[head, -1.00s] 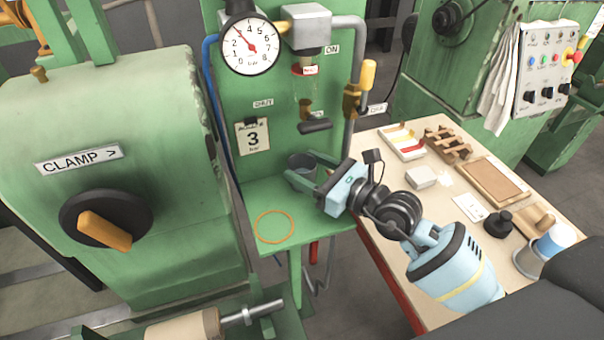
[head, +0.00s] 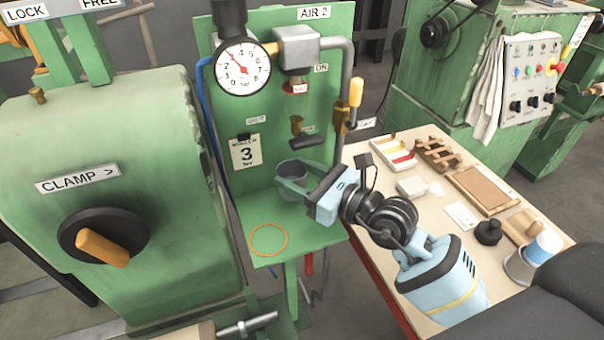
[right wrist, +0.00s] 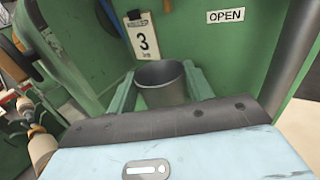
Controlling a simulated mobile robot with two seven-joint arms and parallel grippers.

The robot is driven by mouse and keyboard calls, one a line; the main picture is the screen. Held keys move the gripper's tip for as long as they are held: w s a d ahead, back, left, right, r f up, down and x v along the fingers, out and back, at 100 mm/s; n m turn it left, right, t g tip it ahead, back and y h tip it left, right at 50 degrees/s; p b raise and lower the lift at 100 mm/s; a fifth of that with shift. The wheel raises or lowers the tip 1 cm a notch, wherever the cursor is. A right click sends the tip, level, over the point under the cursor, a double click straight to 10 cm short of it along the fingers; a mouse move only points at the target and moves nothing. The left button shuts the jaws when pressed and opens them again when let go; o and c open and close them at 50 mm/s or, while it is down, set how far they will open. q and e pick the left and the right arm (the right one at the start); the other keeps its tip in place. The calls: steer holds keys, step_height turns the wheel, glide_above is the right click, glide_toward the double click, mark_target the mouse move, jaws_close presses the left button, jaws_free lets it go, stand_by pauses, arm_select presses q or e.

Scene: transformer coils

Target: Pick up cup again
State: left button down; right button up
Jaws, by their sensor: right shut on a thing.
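The grey cup (head: 291,178) is upright at the green panel's small shelf (head: 314,236), below the dark valve outlet. My right gripper (head: 296,182) reaches in from the right and is shut on the cup, one finger along each side. The right wrist view also shows the cup (right wrist: 162,83) between the two green fingers, its open rim facing up. I cannot tell whether the cup's base touches the shelf. My left gripper is not in view.
An orange ring (head: 268,240) marks the shelf's front left. A pressure gauge (head: 243,67) and a valve (head: 308,140) are above on the panel. A workbench (head: 415,180) with trays and small items is to the right. The clamp machine (head: 110,200) is at left.

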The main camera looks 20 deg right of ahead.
steer(key=s+a+r, duration=0.1)
steer(key=s+a, duration=0.6)
steer(key=s, duration=0.5)
steer(key=shift+a+r, duration=0.2)
steer(key=shift+a, duration=0.05)
steer(key=shift+d+f, duration=0.1)
